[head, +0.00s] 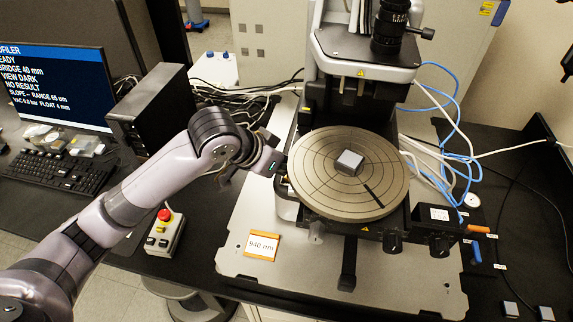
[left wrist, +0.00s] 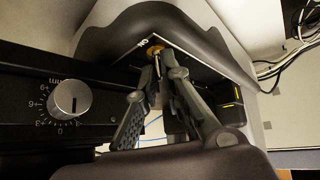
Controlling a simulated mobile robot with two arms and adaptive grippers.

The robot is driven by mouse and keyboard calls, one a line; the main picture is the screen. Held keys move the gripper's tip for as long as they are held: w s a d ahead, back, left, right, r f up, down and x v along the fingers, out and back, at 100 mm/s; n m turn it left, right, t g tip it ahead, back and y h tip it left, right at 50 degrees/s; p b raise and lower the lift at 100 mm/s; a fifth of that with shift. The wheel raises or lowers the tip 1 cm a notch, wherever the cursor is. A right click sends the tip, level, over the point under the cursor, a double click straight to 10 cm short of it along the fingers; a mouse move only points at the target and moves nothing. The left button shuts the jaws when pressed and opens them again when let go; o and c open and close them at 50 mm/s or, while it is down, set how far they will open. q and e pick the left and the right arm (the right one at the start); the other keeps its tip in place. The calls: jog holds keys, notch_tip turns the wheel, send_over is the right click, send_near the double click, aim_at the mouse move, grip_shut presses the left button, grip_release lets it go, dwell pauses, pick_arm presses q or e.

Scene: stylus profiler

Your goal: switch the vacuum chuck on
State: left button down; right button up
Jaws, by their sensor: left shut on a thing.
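The round grey chuck (head: 325,190) has ring and cross lines and bears a small grey square sample (head: 348,162) near its middle. My left gripper (head: 280,172) is at the chuck's left edge, beside the instrument; its fingertips are hard to make out there. In the left wrist view my left gripper (left wrist: 157,75) has its fingertips together on a small metal lever with a brass collar (left wrist: 155,50), under a dark rounded housing. The lever's tilt is mostly hidden by the fingers. The monitor (head: 55,85) has a line about vacuum pressure, too small to read surely. My right gripper is not in view.
A numbered dial knob (left wrist: 70,97) is left of the fingers. The profiler head (head: 365,55) hangs above the chuck. An emergency-stop box (head: 163,235), a "940 nm" card (head: 262,246), orange-handled valve parts (head: 478,229) and blue tubing (head: 455,120) are around it.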

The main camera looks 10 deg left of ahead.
pick_arm(q)
jog(key=shift+s+f+m+t+b, duration=0.35)
jog(key=shift+s+t+b, duration=0.15)
jog(key=shift+t+b, duration=0.65)
jog(key=shift+s+f+m+t+b, duration=0.1)
jog(key=shift+s+m+t+b, duration=0.2)
jog(key=shift+t+b, duration=0.8)
jog(key=shift+s+t+h+b, duration=0.15)
jog(key=shift+t+h+b, duration=0.35)
jog(key=shift+b, duration=0.3)
jog(key=c, duration=1.8)
grip_release()
jog(key=shift+o, duration=0.2)
